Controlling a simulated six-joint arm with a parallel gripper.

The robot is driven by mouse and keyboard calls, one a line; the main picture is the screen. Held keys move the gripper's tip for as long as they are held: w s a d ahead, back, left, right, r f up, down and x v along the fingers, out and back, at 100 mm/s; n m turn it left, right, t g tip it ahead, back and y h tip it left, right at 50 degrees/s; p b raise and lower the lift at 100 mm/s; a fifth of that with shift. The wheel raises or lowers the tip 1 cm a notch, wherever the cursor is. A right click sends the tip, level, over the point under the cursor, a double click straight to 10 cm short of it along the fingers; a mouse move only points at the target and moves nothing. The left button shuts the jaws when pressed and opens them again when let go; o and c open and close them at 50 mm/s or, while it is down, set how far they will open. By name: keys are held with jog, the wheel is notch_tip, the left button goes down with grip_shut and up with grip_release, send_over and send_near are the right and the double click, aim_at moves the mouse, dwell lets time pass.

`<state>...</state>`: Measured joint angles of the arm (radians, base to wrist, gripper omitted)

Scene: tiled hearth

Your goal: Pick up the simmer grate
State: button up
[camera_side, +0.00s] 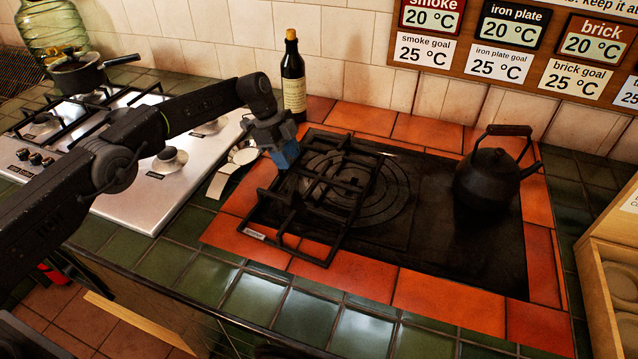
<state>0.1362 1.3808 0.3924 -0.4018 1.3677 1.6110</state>
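A black square grate (347,226) lies on the left part of the dark iron plate (435,235), over its ring pattern. Its front left edge reaches onto the orange tiles and carries a small white label, too small to read. I take it for the simmer grate. My gripper (283,160), with blue fingertips, points down above the grate's back left corner. The gripper hides part of that corner. Whether the fingertips touch the grate, and whether they are apart or together, I cannot tell.
A black kettle (490,176) stands on the plate's right side. A dark bottle (292,80) stands behind my gripper. A white gas hob (130,200) with another black grate (75,122) and a pot (78,75) is at left. A wooden rack (605,255) stands at right.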

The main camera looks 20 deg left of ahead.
aim_at(294, 168)
jog(key=shift+x, duration=2.05)
grip_shut()
jog(key=shift+r, duration=0.25)
